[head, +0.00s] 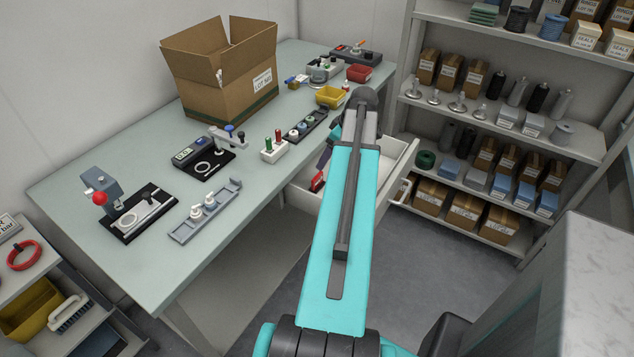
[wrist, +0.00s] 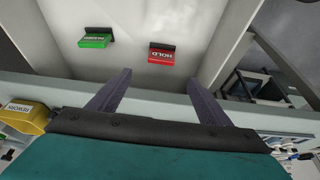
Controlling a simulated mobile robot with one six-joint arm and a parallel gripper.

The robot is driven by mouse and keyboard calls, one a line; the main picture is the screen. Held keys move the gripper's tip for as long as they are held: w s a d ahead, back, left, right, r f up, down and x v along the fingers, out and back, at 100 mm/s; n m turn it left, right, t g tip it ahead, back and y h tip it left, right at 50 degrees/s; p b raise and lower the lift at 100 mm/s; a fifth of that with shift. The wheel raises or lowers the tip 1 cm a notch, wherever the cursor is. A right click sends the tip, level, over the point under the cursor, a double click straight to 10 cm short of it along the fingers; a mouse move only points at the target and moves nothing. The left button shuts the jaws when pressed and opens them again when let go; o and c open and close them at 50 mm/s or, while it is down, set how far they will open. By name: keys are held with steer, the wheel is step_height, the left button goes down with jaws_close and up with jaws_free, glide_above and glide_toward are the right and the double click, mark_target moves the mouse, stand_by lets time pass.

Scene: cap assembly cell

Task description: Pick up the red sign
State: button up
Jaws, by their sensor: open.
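The red sign (wrist: 161,57), marked HOLD and with a dark strip along one edge, lies in the open white drawer (wrist: 190,22). In the wrist view it is just beyond my gripper (wrist: 159,76), between the lines of the two fingers. The fingers are apart, with nothing between them. In the head view the red sign (head: 317,181) shows at the left of the drawer (head: 403,178), beside my arm. My arm hides much of the drawer there. A green sign (wrist: 96,40) lies to the left of the red one in the wrist view.
The drawer's walls surround the signs. The workbench (head: 110,190) edge runs beside the drawer. On the bench are a cardboard box (head: 215,85), a yellow bin (head: 331,96) and several small fixtures. A shelf unit (head: 500,120) stands at the right.

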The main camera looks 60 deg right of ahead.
mark_target(318, 176)
steer(key=shift+p+x, duration=0.8)
steer(key=shift+x, duration=3.45)
steer(key=shift+f, duration=0.15)
steer(key=shift+p+x, duration=1.1)
steer(key=shift+x, duration=1.35)
steer(key=shift+a, duration=0.1)
steer(key=c, duration=1.1)
steer(key=shift+c, duration=0.2)
